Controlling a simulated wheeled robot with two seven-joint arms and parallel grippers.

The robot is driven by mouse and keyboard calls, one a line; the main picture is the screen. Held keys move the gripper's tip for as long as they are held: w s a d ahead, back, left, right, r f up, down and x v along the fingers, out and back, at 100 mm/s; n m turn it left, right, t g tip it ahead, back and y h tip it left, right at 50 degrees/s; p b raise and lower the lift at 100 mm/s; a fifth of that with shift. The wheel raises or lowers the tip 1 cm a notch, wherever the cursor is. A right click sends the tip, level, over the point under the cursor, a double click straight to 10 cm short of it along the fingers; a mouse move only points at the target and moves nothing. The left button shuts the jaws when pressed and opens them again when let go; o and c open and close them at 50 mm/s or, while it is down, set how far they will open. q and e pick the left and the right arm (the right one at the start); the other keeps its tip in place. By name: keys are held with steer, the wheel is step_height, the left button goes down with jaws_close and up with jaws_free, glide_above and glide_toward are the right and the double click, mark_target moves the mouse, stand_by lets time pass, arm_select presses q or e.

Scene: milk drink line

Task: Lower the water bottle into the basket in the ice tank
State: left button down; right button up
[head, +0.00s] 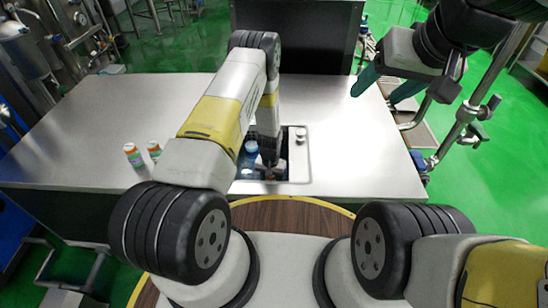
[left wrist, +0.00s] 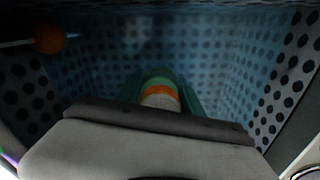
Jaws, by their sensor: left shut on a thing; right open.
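The water bottle (left wrist: 160,98) shows in the left wrist view as a pale body with an orange band and a green end. My left gripper (left wrist: 163,90) is shut on it, with teal fingers on both sides. It is inside the basket (left wrist: 288,88), whose perforated walls surround it. Whether the bottle touches the basket floor cannot be told. In the head view my left arm reaches down into the ice tank (head: 301,165), hiding most of the opening and the held bottle. My right gripper (head: 385,90) is open and empty above the table's right side.
Two small bottles, a left one (head: 133,156) and a right one (head: 154,151), stand on the metal table (head: 80,125) left of the tank. An orange ball (left wrist: 48,39) on a rod is near the basket's left wall.

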arm_select(q)
steer(key=shift+f, duration=1.4)
stand_by(0.5)
steer(key=c, duration=0.7)
jaws_free()
steer(key=shift+o, duration=0.2)
